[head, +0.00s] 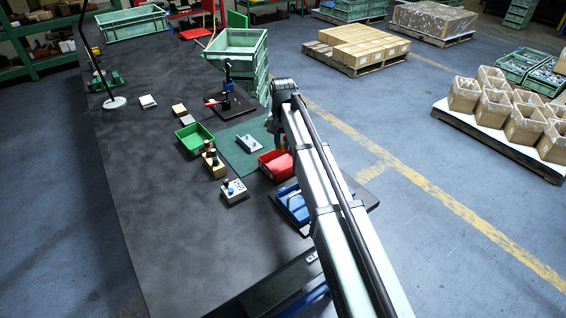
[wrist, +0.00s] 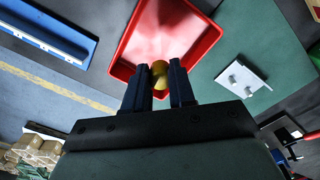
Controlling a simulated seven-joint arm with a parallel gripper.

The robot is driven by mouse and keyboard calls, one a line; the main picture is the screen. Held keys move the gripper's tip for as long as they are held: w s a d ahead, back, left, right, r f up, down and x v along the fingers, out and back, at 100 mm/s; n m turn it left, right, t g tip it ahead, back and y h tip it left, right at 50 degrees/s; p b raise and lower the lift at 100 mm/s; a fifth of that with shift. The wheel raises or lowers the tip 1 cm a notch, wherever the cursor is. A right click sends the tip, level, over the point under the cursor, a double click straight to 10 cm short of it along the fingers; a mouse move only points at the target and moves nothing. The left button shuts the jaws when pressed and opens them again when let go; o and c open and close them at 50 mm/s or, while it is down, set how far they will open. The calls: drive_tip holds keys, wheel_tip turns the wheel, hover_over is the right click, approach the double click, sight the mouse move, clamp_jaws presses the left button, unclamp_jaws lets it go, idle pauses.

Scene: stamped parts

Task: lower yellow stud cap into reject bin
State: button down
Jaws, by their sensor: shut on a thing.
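The yellow stud cap (wrist: 159,75) is between the two fingers of my gripper (wrist: 161,88) in the wrist view. My gripper is shut on it and holds it over the near part of a red bin (wrist: 203,43), which I take for the reject bin. The cap's height above the bin floor is hard to judge. In the head view the red bin (head: 276,166) stands at the edge of a green mat, partly behind my arm. My gripper is mostly hidden there by my arm, and the cap does not show.
A grey plate with two studs (wrist: 243,76) lies on the green mat (head: 225,150) beside the bin. A blue tray (head: 294,205) stands nearby, partly behind my arm. A green bin (head: 195,138), wooden blocks and stacked green crates (head: 238,50) stand around the mat.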

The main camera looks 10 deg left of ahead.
sight(283, 167)
drive_tip(key=shift+f, duration=1.6)
drive_tip(key=shift+f, duration=2.45)
idle(1.4)
drive_tip(key=c, duration=0.9)
unclamp_jaws()
drive_tip(key=shift+o, duration=0.2)
drive_tip(key=shift+r, duration=0.15)
wheel_tip(283, 167, up, 14)
drive_tip(key=shift+f, duration=0.25)
